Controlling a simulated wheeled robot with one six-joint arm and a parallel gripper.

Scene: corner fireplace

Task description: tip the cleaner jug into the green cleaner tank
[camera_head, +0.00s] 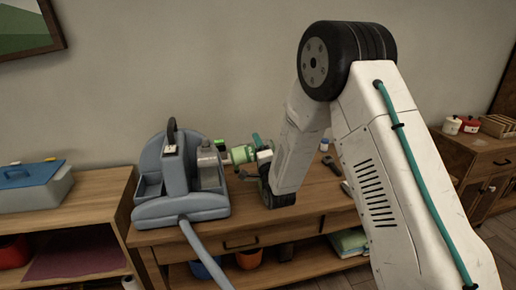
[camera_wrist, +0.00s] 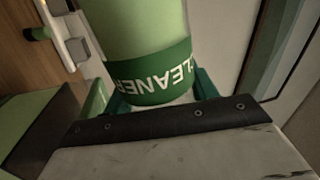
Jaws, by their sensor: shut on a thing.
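The cleaner jug (camera_head: 240,154) is pale green and held on its side, its narrow end toward the grey-blue machine (camera_head: 183,207) on the table. In the wrist view the jug (camera_wrist: 145,30) shows a dark green band with upside-down "CLEANER" lettering. My gripper (camera_head: 259,150) is shut on the jug from the right; its teal fingers also show in the wrist view (camera_wrist: 162,96). A small bright green part (camera_head: 219,144) sits at the machine's right side, just left of the jug. I cannot tell whether it belongs to the tank, or whether jug and machine touch.
The wooden table (camera_head: 262,224) carries the machine, whose hose (camera_head: 205,256) hangs over the front edge. A grey bin with a blue lid (camera_head: 30,175) stands on the left shelf. Small dark tools (camera_head: 332,165) lie behind my arm. Red and white pots (camera_head: 470,124) stand far right.

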